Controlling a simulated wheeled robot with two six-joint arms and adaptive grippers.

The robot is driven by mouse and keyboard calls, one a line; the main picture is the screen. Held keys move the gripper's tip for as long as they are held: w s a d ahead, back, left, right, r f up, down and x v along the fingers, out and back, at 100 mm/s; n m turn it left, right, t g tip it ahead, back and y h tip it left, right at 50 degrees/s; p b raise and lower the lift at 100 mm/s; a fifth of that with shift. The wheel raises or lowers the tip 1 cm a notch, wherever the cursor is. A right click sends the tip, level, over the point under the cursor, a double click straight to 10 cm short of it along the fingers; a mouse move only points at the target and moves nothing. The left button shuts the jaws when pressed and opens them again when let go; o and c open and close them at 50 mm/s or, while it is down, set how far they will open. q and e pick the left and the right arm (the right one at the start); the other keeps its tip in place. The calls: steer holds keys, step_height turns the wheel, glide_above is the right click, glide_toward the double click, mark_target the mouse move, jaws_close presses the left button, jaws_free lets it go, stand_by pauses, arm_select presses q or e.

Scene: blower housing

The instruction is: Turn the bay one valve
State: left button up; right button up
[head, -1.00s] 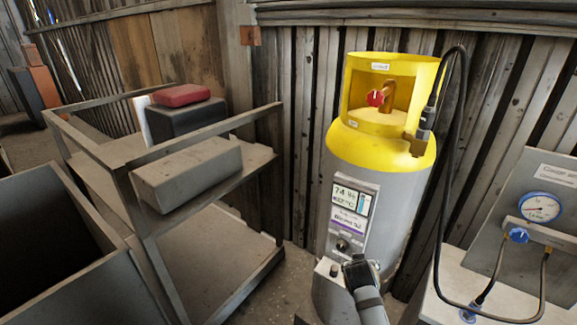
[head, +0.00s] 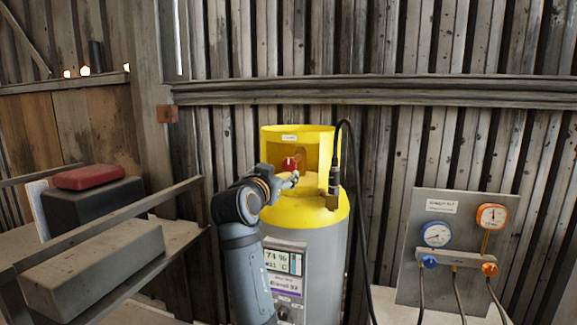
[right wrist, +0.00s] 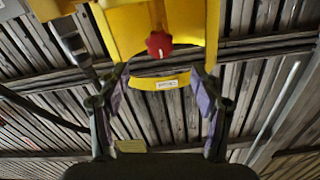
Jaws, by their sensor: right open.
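A grey tank (head: 318,245) with a yellow collar (head: 318,142) stands upright against the wall. A red valve knob (head: 289,164) with a white mark sits inside the collar's opening. My right gripper (head: 292,181) is in front of the opening, just below the knob in the head view. In the right wrist view the picture is upside down, and the red knob (right wrist: 159,44) shows beyond the open, empty fingers (right wrist: 163,76). The fingers appear apart from the knob. A small white label (right wrist: 166,85) on the collar is too small to read. My left gripper is out of view.
A black hose (head: 362,220) runs from a fitting (head: 334,180) at the tank's right side. A gauge panel (head: 428,285) with blue and orange knobs stands at the right. A metal cart (head: 130,298) with boxes is at the left.

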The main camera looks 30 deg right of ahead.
mark_target(289, 164)
steer(key=p+x, duration=0.4)
steer(key=x, duration=0.5)
steer(key=shift+w+d+r, duration=0.1)
steer(key=shift+d, duration=0.05)
steer(key=shift+w+d+f+p, duration=0.2)
steer(key=shift+w+d+p, duration=0.1)
steer(key=shift+w+d, duration=0.2)
steer(key=c, duration=1.2)
